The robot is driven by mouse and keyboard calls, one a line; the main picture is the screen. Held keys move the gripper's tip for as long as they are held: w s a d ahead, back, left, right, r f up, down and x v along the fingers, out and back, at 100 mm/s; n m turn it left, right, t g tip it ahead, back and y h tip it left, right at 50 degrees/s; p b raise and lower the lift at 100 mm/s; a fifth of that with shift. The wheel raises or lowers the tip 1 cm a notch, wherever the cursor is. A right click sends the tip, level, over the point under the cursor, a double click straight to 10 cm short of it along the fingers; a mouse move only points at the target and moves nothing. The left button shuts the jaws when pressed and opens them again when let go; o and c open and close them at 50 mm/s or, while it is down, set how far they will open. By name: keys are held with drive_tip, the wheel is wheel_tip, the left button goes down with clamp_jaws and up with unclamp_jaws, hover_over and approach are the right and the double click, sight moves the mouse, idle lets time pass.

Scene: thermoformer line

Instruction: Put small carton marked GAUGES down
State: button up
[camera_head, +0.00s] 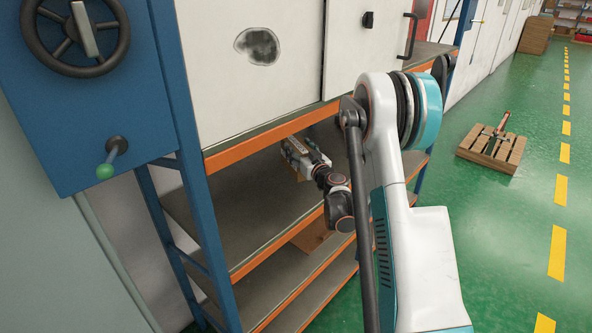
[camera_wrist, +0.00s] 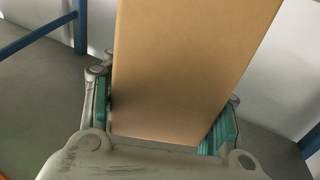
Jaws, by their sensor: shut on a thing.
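The small carton (camera_wrist: 190,65) is plain brown on the faces I see in the wrist view; no GAUGES marking shows. My gripper (camera_wrist: 162,118) is shut on it, with one green-padded finger at each side. In the head view my gripper (camera_head: 297,153) is inside the rack, over the upper open shelf (camera_head: 238,195) and below the white cabinet. Only a small brown bit of the carton shows there, partly hidden by my gripper. I cannot tell whether the carton touches the shelf.
Orange beams (camera_head: 265,138) edge the shelves, and a blue post (camera_head: 190,150) stands at the left. A brown box (camera_head: 312,236) sits on a lower shelf. The upper shelf is bare left of my gripper. A wooden pallet (camera_head: 491,152) lies on the green floor.

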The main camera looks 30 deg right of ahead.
drive_tip(key=shift+f+b, duration=0.7)
drive_tip(key=shift+f, duration=2.45)
drive_tip(key=shift+f, duration=0.1)
drive_tip(key=o, duration=1.3)
drive_tip(key=shift+o, duration=0.2)
drive_tip(key=s+b, duration=0.1)
drive_tip(key=s, duration=0.5)
drive_tip(key=s+b, duration=0.1)
drive_tip(key=s, duration=0.3)
drive_tip(key=shift+s+a+b, duration=0.1)
drive_tip(key=shift+a+b, duration=0.15)
drive_tip(key=shift+b, duration=0.05)
drive_tip(key=shift+s+b, duration=0.7)
drive_tip(key=shift+s, duration=0.2)
